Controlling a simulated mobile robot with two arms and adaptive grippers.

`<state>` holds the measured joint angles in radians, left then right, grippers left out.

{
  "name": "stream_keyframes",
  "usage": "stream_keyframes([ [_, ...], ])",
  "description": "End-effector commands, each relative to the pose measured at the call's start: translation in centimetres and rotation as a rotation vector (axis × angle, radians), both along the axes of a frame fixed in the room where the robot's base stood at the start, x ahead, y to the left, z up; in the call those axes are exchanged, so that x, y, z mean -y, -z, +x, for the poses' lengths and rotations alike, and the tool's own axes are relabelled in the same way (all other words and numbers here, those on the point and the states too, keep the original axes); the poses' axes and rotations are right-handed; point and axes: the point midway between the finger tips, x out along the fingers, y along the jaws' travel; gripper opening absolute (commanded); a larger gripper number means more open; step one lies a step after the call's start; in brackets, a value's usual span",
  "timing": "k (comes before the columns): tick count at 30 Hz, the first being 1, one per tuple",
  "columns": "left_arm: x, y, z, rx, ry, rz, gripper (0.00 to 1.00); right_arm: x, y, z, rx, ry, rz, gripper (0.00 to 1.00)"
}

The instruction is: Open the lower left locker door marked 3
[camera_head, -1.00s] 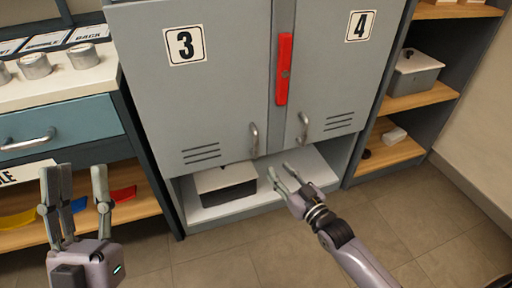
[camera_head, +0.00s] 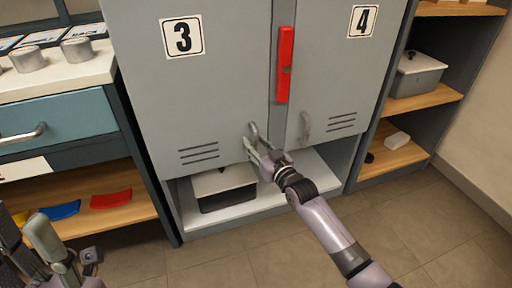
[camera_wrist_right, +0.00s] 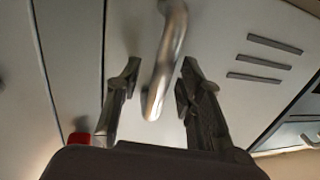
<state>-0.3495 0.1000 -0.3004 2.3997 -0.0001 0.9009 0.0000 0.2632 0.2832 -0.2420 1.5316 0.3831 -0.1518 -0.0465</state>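The grey locker door marked 3 (camera_head: 215,90) is shut, with a vertical metal handle (camera_head: 254,134) near its lower right corner. My right gripper (camera_head: 260,151) is at this handle. In the right wrist view its two open fingers (camera_wrist_right: 155,95) stand on either side of the handle (camera_wrist_right: 166,62), with gaps visible on both sides. My left gripper (camera_head: 30,228) is low at the left edge, partly out of frame, with its fingers apart and nothing seen between them.
A red bar (camera_head: 284,65) is mounted at the seam with door 4 (camera_head: 340,90), whose own handle (camera_head: 304,127) is just right. A lidded box (camera_head: 226,190) sits on the open shelf below. A blue drawer (camera_head: 60,121) is left; shelves (camera_head: 425,100) are right.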

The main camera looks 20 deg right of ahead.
Motion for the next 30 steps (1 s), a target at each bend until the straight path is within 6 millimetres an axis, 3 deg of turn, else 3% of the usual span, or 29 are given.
stream_keyframes([
  [9,0.02,0.07,0.02,-0.001,0.0,0.0,0.4,-0.07,0.0,0.2,-0.001,0.0,0.001,0.34],
  [24,0.02,0.08,0.03,-0.002,0.0,0.001,0.4,-0.05,0.0,0.17,0.0,0.0,0.0,0.01],
  [30,0.01,0.08,0.03,-0.002,0.0,0.001,0.4,-0.04,0.01,0.18,-0.001,0.0,0.0,0.0],
])
